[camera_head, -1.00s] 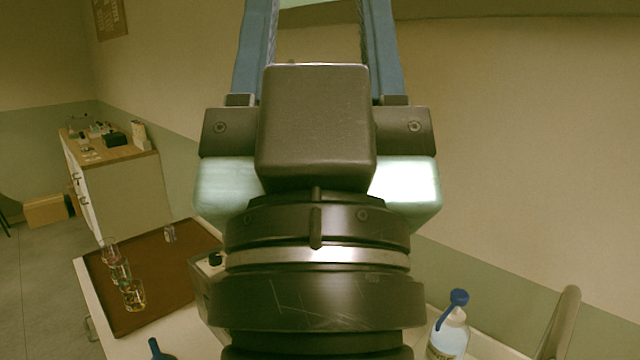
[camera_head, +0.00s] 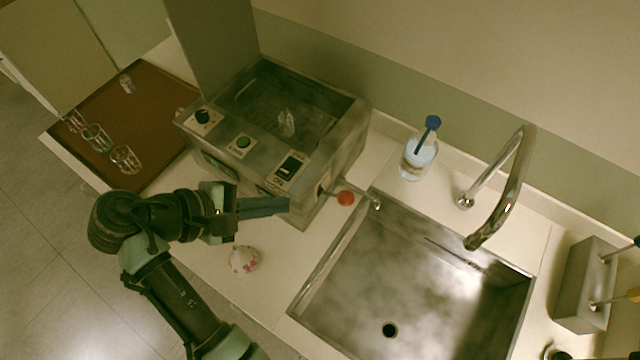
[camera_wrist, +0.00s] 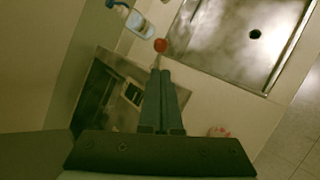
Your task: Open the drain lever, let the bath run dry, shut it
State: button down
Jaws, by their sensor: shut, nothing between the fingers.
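The bath (camera_head: 345,130) is a grey metal box on the counter with an open tank; its water level is hard to tell. Its drain lever has a red knob (camera_head: 345,198) on the side facing the sink, beside a metal spout that ends at the sink's edge. The red knob also shows in the wrist view (camera_wrist: 160,45), just beyond my fingertips. My gripper (camera_head: 286,205) is shut and empty, in front of the bath's front corner in the head view, with its fingers pointing right toward the knob. A gap shows between fingertips and knob.
The steel sink (camera_head: 340,300) with its tap (camera_head: 510,185) lies to the right. A blue-capped bottle (camera_head: 418,158) stands behind the knob. A patterned round object (camera_head: 243,260) sits near the counter's front. A brown tray (camera_head: 140,160) holds several glasses.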

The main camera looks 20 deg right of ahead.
aim_at(341, 198)
jog(key=p+x, duration=0.2)
jog(key=x, duration=1)
jog(key=shift+d+p, duration=0.15)
jog(key=shift+p, duration=0.2)
jog(key=shift+w+d+f, duration=0.1)
jog(key=shift+d+f, duration=0.3)
jog(key=shift+f, duration=0.1)
